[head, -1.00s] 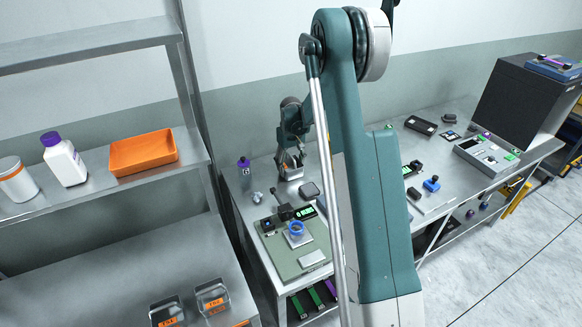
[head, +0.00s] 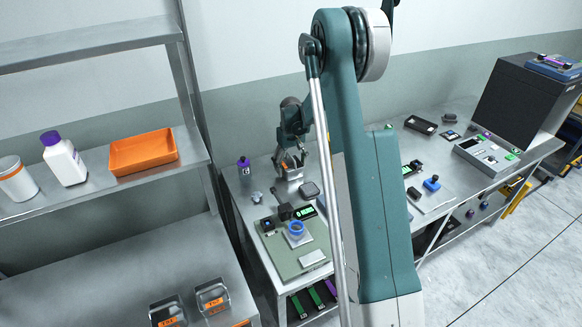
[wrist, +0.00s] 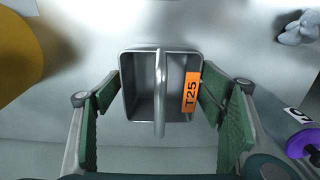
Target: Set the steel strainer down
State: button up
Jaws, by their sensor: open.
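The steel strainer (wrist: 131,92) is a small square metal box with an upright handle across its middle and an orange T25 label. In the wrist view it sits on the metal bench top between the green fingers of my gripper (wrist: 160,95). The fingers are spread, one at each side; the right finger is close to the label, and I cannot tell whether it touches. In the head view my gripper (head: 291,161) is over the back left of the bench, with the strainer (head: 294,174) small and partly hidden below it.
A purple-capped bottle (head: 244,166) and a grey lump (head: 256,197) stand left of the strainer. A yellow round thing (wrist: 22,50) is at the wrist view's left edge.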

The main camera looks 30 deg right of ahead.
notch_tip(320, 180, up, 12)
jog(key=shift+r, duration=0.1)
dwell(0.6)
jog(key=shift+r, duration=0.1)
dwell(0.5)
jog(key=shift+s+a+r, duration=0.15)
jog(key=shift+a+r, duration=0.05)
jog(key=shift+r, duration=0.05)
jog(key=s+a+r+t, duration=0.2)
jog(key=s+a+r, duration=0.5)
jog(key=s+r, duration=0.3)
jog(key=s+a+r+t, duration=0.1)
jog(key=s+a+r, duration=0.6)
jog(key=s+r, duration=0.25)
jog(key=s+a+t, duration=0.1)
jog(key=s+a, duration=0.2)
jog(key=s, duration=0.5)
jog(key=s+a+f+t, duration=0.1)
jog(key=s+a, duration=0.2)
jog(key=s, duration=0.6)
jog(key=s+a+f+t, duration=0.1)
jog(key=s+a+t, duration=0.1)
jog(key=s, duration=0.7)
jog(key=shift+s+a, duration=0.2)
jog(key=shift+a, duration=0.6)
